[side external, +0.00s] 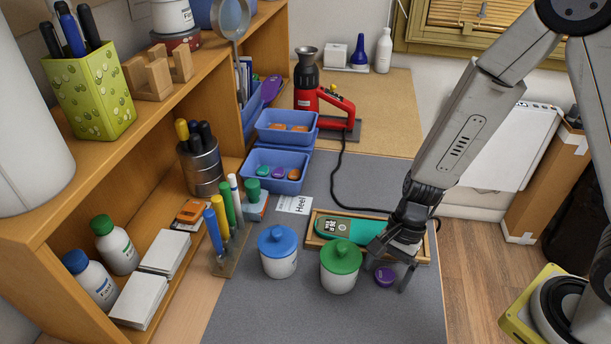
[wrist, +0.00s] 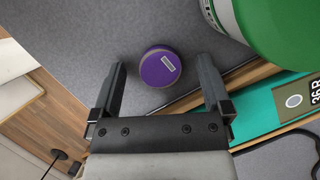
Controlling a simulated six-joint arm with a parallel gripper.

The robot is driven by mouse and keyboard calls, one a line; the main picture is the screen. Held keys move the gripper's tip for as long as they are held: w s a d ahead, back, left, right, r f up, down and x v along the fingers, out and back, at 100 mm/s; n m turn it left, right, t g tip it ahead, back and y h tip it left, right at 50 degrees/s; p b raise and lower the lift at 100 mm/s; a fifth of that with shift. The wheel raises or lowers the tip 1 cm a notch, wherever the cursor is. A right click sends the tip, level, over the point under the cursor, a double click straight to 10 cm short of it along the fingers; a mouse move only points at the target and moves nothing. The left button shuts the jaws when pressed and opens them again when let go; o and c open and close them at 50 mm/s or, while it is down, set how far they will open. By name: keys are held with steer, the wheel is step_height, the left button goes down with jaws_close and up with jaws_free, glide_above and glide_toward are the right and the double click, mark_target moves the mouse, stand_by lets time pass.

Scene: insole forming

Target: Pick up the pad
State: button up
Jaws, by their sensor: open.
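The pad is a small round purple piece (side external: 384,276) with a pale label, lying on the grey mat in front of the wooden tray. In the wrist view the purple pad (wrist: 160,67) lies ahead of and between my two fingers, with space on both sides. My gripper (side external: 390,275) is open and empty, pointing down over the pad. In the wrist view my gripper (wrist: 163,78) shows its fingers spread wide. I cannot tell its exact height above the pad.
A green-lidded jar (side external: 341,266) stands close left of the pad, and a blue-lidded jar (side external: 278,251) further left. The wooden tray (side external: 427,243) holding a teal insole (side external: 357,229) lies just behind. Blue bins (side external: 277,170) stand farther back. Mat in front is clear.

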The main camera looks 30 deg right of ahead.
mark_target(385, 272)
stand_by(0.3)
jaws_close()
steer(key=shift+r, duration=0.15)
stand_by(0.3)
step_height(385, 272, up, 10)
stand_by(0.8)
steer(key=shift+w, duration=0.15)
stand_by(0.5)
steer(key=w+r, duration=0.3)
steer(key=w, duration=0.4)
steer(key=w+a+r+m, duration=0.1)
steer(key=w+r, duration=0.2)
steer(key=w, duration=0.4)
steer(key=shift+w+r+t, duration=0.15)
steer(key=shift+w+t, duration=0.05)
steer(key=shift+t, duration=0.1)
